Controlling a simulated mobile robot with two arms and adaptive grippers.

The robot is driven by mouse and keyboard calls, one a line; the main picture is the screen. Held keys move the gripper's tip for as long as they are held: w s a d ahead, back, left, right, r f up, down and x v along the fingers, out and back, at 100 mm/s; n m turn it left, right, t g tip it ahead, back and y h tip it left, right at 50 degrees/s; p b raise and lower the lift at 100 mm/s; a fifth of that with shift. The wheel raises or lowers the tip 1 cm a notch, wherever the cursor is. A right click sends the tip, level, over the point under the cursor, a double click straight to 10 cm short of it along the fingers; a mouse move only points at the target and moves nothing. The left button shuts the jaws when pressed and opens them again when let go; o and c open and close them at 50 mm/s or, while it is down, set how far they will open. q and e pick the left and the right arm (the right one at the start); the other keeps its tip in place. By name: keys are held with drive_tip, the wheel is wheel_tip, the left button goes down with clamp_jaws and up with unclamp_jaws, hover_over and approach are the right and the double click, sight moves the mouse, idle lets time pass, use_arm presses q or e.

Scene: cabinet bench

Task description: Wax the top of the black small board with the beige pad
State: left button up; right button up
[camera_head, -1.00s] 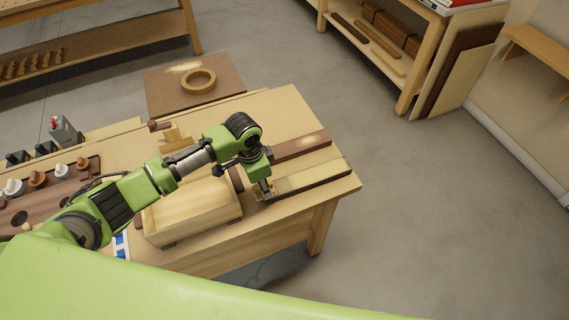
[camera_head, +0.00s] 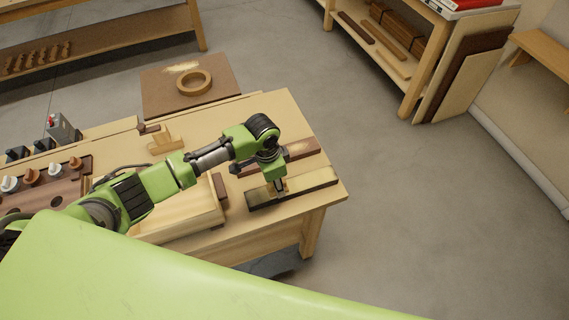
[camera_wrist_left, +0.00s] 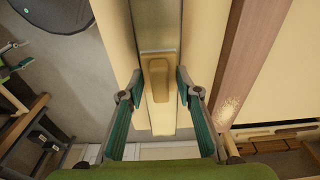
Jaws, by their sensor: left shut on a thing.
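The small board (camera_head: 316,184) lies near the right end of the bench, long side across the picture. Its front side is dark; its top looks partly tan and partly dark olive. My left gripper (camera_head: 281,187) is over its middle, pointing down. In the left wrist view the gripper (camera_wrist_left: 158,87) is shut on the beige pad (camera_wrist_left: 158,80), which sits over the board's strip (camera_wrist_left: 158,38). The pad looks down at the board's top; whether it touches is hard to tell. My right gripper is not in view.
A reddish-brown board (camera_head: 303,148) with a pale patch lies just behind. A wooden tray (camera_head: 190,215) stands left, close to my arm. A brown panel with a wooden ring (camera_head: 194,82) is beyond the bench's back edge. The bench's right corner (camera_head: 330,198) is close.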

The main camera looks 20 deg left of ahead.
use_arm(q)
drive_tip(key=r+p, duration=0.4)
drive_tip(key=r, duration=0.1)
drive_tip(key=shift+s+a, duration=0.15)
drive_tip(key=shift+a, duration=0.05)
drive_tip(key=shift+d+r+p, duration=0.1)
drive_tip(key=shift+r+p, duration=0.5)
drive_tip(key=shift+p, duration=0.1)
drive_tip(key=shift+w+d+r+p, duration=0.1)
drive_tip(key=shift+w+r+p, duration=0.1)
drive_tip(key=shift+r+p, duration=0.3)
drive_tip(key=shift+s+r, duration=0.2)
drive_tip(key=shift+r, duration=0.25)
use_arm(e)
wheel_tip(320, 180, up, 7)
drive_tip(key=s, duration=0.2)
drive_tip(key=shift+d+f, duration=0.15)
use_arm(q)
drive_tip(key=shift+w+f, duration=0.1)
drive_tip(key=shift+w, duration=0.05)
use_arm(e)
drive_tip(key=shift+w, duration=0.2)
